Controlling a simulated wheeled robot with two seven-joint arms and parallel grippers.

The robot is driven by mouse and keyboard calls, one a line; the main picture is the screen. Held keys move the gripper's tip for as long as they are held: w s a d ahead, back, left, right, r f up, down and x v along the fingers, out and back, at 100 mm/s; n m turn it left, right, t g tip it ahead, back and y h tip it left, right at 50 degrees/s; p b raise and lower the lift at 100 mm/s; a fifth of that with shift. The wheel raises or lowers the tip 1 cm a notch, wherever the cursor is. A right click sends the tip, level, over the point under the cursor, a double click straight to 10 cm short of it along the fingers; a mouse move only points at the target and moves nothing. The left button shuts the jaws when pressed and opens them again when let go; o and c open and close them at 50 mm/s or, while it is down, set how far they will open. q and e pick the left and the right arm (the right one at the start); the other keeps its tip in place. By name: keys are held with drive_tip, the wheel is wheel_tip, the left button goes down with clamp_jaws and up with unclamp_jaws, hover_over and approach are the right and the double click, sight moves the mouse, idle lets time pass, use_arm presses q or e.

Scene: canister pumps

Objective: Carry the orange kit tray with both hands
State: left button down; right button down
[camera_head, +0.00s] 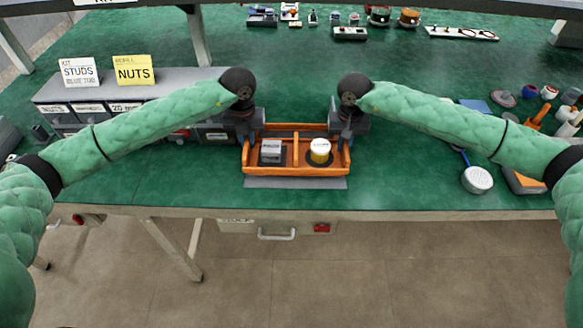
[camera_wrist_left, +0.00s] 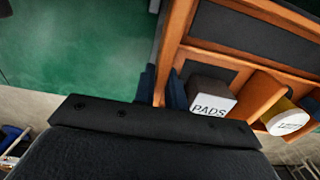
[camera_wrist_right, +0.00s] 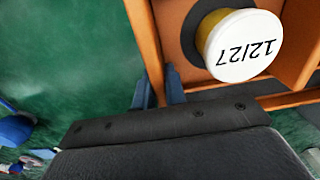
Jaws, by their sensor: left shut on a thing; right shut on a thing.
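The orange kit tray (camera_head: 294,171) is near the front edge of the green bench, with a divider across it. In its left part is a grey box (camera_head: 271,149), labelled PADS in the left wrist view (camera_wrist_left: 210,98). In its right part is a yellow jar (camera_head: 320,153) with a white lid, marked 12/27 in the right wrist view (camera_wrist_right: 240,45). My left gripper (camera_wrist_left: 161,88) is shut on the tray's left end wall. My right gripper (camera_wrist_right: 157,92) is shut on its right end wall. The tray looks level; whether it touches the bench is unclear.
A grey mat (camera_head: 295,183) shows under the tray's front. A grey drawer unit (camera_head: 130,92) with STUDS and NUTS signs stands at left. A white round-headed tool (camera_head: 477,180) and other items lie at right. Small parts line the back. Bench between is clear.

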use_arm(q)
drive_tip(key=shift+a+f, duration=0.1)
drive_tip(key=shift+f, duration=0.35)
use_arm(e)
drive_tip(key=shift+a+f, duration=0.1)
drive_tip(key=shift+f, duration=0.4)
use_arm(q)
drive_tip(key=shift+r, duration=0.1)
use_arm(e)
drive_tip(key=shift+r, duration=0.1)
